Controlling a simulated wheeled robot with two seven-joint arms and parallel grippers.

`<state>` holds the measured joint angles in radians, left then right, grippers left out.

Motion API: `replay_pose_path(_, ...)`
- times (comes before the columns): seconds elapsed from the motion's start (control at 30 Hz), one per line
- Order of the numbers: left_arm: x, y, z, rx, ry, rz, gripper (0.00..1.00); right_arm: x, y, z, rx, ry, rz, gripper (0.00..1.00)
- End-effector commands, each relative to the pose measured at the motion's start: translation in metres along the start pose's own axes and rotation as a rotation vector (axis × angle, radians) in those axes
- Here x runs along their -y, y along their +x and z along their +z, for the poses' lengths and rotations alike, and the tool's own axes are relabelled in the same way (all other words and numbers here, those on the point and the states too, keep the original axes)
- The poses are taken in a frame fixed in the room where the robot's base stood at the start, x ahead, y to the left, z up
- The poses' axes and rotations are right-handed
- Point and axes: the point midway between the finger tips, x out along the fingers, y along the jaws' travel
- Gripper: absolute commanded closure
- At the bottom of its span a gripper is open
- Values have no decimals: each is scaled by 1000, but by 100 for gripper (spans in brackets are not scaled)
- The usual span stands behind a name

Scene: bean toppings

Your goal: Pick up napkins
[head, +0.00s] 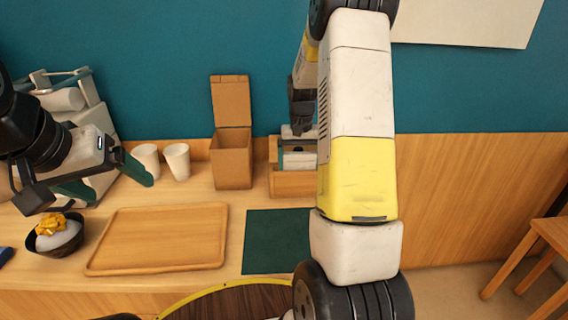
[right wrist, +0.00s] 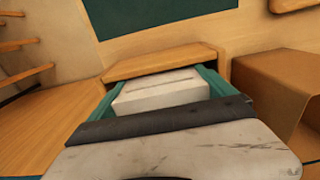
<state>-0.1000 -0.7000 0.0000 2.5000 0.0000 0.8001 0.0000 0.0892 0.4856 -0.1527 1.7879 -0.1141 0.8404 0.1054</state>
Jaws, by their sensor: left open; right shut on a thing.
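The white napkins (head: 299,161) stand in a wooden holder (head: 293,184) against the back wall. My right gripper (head: 299,151) reaches down over the holder and is shut on the napkins. In the right wrist view, the white napkin stack (right wrist: 165,91) sits between the green fingers, with the holder's wooden rim (right wrist: 165,60) just beyond. The lower part of the stack is hidden. My left gripper (head: 108,180) is open and empty, above the counter at the left, near the bowl and cups.
A wooden tray (head: 160,240) and a dark green mat (head: 275,242) lie on the counter. An open cardboard-brown box (head: 232,160) stands just left of the holder. A wooden stool (head: 545,240) stands at the right.

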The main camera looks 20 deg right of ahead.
Motion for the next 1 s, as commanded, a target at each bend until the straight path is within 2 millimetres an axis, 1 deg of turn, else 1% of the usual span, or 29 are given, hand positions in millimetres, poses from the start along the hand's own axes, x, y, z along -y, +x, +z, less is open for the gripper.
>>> replay_pose_path(0.2,0,0,0,0,0,0,15,0,-3,0,-1,0,0,43)
replay_pose_path(0.37,0,0,0,0,0,0,15,0,-17,-1,-3,0,0,43)
replay_pose_path(0.57,0,0,0,0,0,0,15,0,-50,-1,-5,0,0,43)
replay_pose_path(1.0,0,0,0,0,0,0,15,0,-137,-1,-4,-1,0,43)
